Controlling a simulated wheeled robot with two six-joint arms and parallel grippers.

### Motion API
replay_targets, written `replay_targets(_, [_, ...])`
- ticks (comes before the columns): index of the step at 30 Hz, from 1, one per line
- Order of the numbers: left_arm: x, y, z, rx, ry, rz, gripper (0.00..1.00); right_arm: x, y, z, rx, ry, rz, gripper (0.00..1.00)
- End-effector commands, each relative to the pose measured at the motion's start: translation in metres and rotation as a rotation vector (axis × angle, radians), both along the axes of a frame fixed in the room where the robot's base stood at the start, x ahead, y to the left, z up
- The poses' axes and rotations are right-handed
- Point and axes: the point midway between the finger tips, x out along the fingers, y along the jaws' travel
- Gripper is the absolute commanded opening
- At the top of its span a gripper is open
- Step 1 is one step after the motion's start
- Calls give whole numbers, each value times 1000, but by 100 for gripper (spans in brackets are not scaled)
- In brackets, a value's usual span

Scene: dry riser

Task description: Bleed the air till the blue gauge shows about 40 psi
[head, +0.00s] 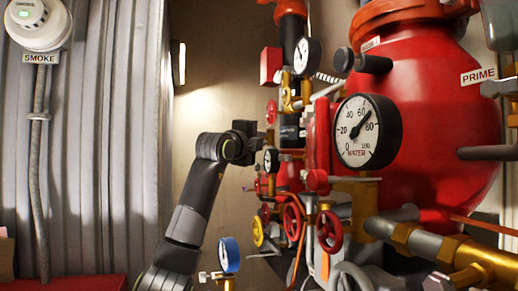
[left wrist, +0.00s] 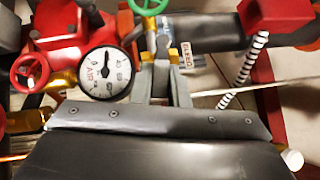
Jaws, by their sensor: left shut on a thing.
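The blue gauge (head: 229,255) has a white dial and faces partly sideways at the lower middle of the head view. Its needle is too small to read there. My left gripper (head: 264,134) reaches right to the red and brass pipework, its fingertips hard to make out. In the left wrist view the gripper (left wrist: 162,62) is shut on a small grey part (left wrist: 162,44), mostly hidden between the fingers, beside a small label (left wrist: 186,60) that I cannot read surely. My right gripper is not in view.
A large black-rimmed WATER gauge (head: 367,131) stands before a red vessel (head: 440,120). Red handwheels (head: 328,230) and a yellow one (head: 257,231) crowd below. A black-rimmed gauge (left wrist: 105,73) and green handwheel (left wrist: 148,5) lie close to the left fingers.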

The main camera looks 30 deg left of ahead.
Motion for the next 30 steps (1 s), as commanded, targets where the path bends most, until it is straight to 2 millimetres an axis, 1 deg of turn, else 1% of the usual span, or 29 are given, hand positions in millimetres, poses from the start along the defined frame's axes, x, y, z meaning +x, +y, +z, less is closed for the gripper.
replay_targets(1, [-2,0,7,-21,11,3,0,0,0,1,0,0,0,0])
replay_targets(12, [-2,0,13,-145,117,3,0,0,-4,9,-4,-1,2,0])
replay_targets(28, [-2,0,14,-166,131,2,0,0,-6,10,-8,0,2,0])
replay_targets(29, [-2,0,14,-166,131,2,18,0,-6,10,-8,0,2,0])
replay_targets(30, [-2,0,14,-166,131,2,24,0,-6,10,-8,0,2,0])
